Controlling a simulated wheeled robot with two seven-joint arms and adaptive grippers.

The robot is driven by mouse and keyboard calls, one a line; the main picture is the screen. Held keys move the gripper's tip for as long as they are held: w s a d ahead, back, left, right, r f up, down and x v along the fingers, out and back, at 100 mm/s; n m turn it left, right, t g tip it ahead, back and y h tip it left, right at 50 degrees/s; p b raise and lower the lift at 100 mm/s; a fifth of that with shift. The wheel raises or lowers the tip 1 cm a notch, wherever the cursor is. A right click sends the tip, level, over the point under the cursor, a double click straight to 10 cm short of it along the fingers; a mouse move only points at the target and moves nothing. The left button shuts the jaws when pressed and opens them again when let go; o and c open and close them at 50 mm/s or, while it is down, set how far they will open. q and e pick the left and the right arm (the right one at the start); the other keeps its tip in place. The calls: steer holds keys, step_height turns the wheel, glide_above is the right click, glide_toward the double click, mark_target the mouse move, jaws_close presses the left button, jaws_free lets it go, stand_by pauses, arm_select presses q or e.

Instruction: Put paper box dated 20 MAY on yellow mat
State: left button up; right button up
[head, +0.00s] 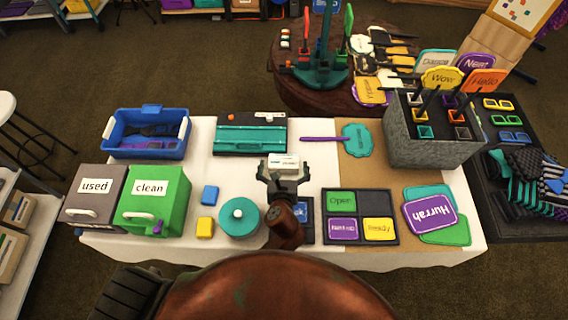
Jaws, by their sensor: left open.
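My left gripper (283,178) is open over the middle of the white-topped table, its arm rising from the bottom centre. A small white box (283,162) with dark print shows right at its fingertips. The print is too small to read as a date, and I cannot tell whether the fingers touch the box. My right gripper is not in view.
A blue bin (178,152), a grey "used" box (88,214) and a green "clean" box (160,212) stand left. A teal round pot (238,222) is close left of my arm. A teal-and-black case (250,140) lies behind. A grey sign holder (420,150) stands right.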

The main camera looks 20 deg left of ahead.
arm_select(q)
steer(key=shift+x, duration=0.9)
steer(key=shift+d, duration=0.1)
steer(key=shift+s, duration=0.1)
steer(key=c, duration=1.4)
steer(key=shift+c, duration=1.3)
steer(key=shift+r, duration=0.15)
